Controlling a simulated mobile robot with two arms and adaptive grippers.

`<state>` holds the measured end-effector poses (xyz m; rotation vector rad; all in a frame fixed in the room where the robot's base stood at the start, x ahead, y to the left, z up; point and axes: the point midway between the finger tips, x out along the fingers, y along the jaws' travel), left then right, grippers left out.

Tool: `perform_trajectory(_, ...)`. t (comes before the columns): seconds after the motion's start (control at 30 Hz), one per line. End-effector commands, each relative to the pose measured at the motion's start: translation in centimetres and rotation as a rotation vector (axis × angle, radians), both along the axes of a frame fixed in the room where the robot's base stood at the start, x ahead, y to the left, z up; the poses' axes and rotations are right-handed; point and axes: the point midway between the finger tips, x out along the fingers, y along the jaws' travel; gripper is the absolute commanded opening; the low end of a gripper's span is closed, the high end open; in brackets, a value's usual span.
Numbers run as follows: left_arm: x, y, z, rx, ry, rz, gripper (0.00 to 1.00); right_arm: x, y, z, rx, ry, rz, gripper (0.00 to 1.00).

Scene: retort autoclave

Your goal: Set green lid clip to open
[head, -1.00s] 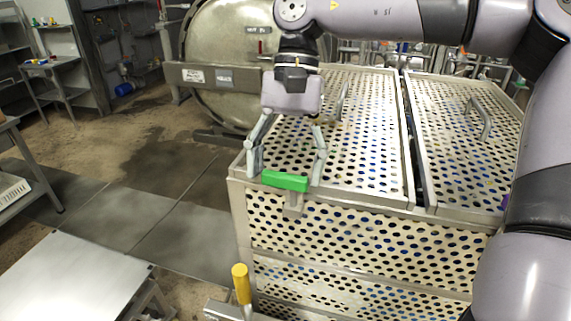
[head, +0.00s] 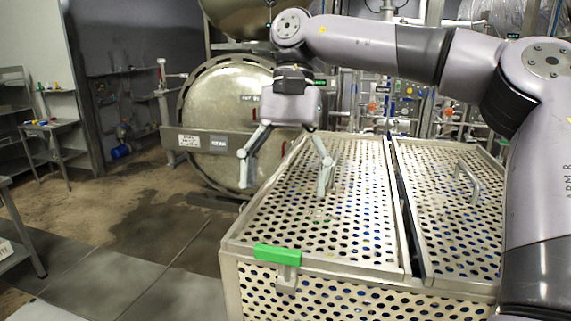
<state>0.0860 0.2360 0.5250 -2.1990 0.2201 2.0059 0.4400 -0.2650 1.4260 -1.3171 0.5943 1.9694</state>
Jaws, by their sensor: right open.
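The green lid clip (head: 278,254) is a green bar on a metal bracket at the front top edge of the left perforated crate lid (head: 345,200). It lies flat along that edge; I cannot tell from its look whether it is latched. My right gripper (head: 284,192) is open and empty. It hangs above and behind the clip, over the left edge of the lid, with its fingers spread and clear of the clip. My left gripper is not in view.
A second perforated lid (head: 450,205) with a metal handle (head: 467,183) lies to the right. The round autoclave door (head: 228,105) stands behind. Shelves (head: 50,130) stand at the far left. The floor left of the crate is open.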

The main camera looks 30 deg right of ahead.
Motion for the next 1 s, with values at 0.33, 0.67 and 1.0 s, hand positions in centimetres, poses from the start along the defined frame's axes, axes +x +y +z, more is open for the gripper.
perform_trajectory(0.33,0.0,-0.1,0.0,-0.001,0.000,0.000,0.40,0.7,-0.8,2.6,-0.001,0.001,0.000,0.82)
perform_trajectory(0.67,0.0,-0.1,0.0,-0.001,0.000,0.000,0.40,0.7,-0.8,2.6,-0.001,0.001,0.000,0.82)
perform_trajectory(1.0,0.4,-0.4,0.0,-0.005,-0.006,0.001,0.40,0.7,-0.8,2.6,-0.001,0.001,0.000,0.82)
